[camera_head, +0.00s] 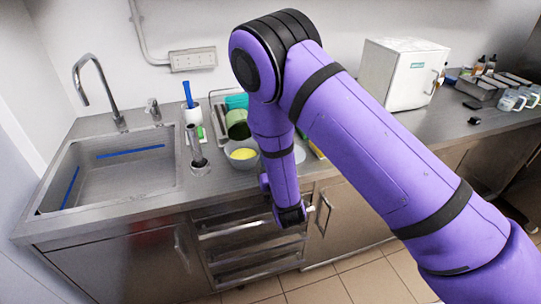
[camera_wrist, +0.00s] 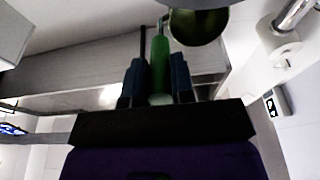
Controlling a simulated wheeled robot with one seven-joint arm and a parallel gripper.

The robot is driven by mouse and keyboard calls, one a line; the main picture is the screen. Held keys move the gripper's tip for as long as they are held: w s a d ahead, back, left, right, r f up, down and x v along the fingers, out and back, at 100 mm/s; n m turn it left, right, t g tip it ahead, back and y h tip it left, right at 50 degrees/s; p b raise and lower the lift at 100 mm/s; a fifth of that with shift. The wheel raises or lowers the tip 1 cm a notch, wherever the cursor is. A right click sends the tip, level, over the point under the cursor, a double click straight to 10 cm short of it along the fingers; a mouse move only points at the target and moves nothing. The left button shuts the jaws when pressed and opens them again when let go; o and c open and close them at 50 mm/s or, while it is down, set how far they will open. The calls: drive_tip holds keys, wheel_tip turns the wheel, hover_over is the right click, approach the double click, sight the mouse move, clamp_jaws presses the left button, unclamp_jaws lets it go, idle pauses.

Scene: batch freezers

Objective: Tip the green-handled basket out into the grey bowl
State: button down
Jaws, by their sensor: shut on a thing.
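In the wrist view, my gripper (camera_wrist: 155,78) is shut on the green handle (camera_wrist: 160,60) of the basket. The basket's rounded olive-green body (camera_wrist: 198,24) is at the top of that view, cut off by its edge. In the head view, the green basket (camera_head: 237,124) appears tilted, just above and behind the grey bowl (camera_head: 230,160). The bowl stands on the counter and has something yellow (camera_head: 243,153) in it. My gripper is hidden behind my purple arm in the head view. Whether basket and bowl touch cannot be told.
A sink (camera_head: 120,165) with a tap is at the left. A metal cylinder (camera_head: 198,160) and a white container with a blue handle (camera_head: 190,110) stand left of the bowl. A white box (camera_head: 403,72) stands at the right. Drawers lie below the counter.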

wheel_tip(320, 180, up, 3)
drive_tip(key=shift+s+d+f+g+h, duration=0.1)
drive_tip(key=shift+g+h, duration=0.3)
drive_tip(key=shift+g, duration=0.8)
wheel_tip(320, 180, up, 3)
drive_tip(key=shift+r+g, duration=0.15)
drive_tip(key=shift+g, duration=0.75)
drive_tip(key=w+a+r+g+h, duration=0.1)
drive_tip(key=w+r+g+h, duration=0.1)
drive_tip(key=w+r+g, duration=0.3)
drive_tip(key=w+a+r+g+h, duration=0.2)
drive_tip(key=w+r+g, duration=0.4)
drive_tip(key=r+g, duration=0.4)
drive_tip(key=shift+w+a+r+g+h, duration=0.2)
drive_tip(key=shift+r+g+h, duration=0.25)
drive_tip(key=shift+r, duration=0.55)
